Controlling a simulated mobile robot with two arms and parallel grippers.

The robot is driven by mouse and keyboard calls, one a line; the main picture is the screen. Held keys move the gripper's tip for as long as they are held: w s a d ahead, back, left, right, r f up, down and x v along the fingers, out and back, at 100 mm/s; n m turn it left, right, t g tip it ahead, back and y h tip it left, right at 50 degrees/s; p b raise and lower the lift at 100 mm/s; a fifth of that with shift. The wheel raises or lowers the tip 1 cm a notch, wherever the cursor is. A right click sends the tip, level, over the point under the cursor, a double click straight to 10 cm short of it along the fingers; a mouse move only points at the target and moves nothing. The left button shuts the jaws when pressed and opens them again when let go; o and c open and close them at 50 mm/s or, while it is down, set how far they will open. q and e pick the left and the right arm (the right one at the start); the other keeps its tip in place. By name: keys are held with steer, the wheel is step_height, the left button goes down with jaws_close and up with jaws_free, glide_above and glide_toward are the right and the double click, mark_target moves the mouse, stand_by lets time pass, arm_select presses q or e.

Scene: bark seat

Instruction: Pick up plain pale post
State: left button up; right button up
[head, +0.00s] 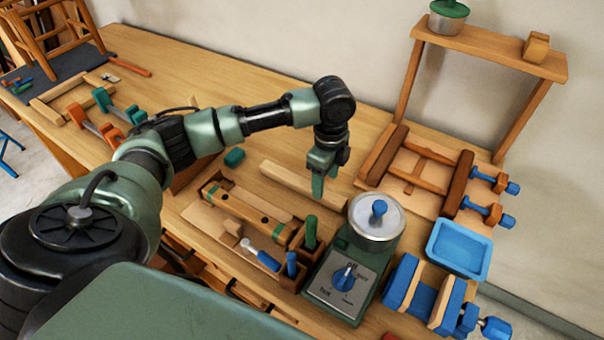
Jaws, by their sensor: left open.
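A plain pale wooden post (285,177) lies flat on the workbench, behind the wooden tray. My left gripper (319,192) is open and points down at the right part of the post. Its fingers cover a piece of the post in the picture. I cannot tell whether they touch it or hang above it. The post's right end shows past the fingers, close to the glue pot. My right gripper is not in view.
A wooden tray (187,213) with parts and tools stands in front of the post. A green heater with a metal pot (377,222) stands close at right. A clamped wooden frame (375,160), a blue tray (460,250) and a shelf (490,52) are further right.

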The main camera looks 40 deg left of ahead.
mark_target(335, 201)
arm_select(q)
steer(key=shift+s+f+p, duration=0.2)
steer(key=shift+f+p, duration=0.25)
steer(key=shift+f, duration=0.65)
step_height(335, 201, down, 3)
steer(key=shift+w+a+r, duration=0.1)
steer(key=shift+w+r, duration=0.05)
steer(key=shift+r, duration=0.05)
steer(key=shift+f, duration=0.2)
jaws_close()
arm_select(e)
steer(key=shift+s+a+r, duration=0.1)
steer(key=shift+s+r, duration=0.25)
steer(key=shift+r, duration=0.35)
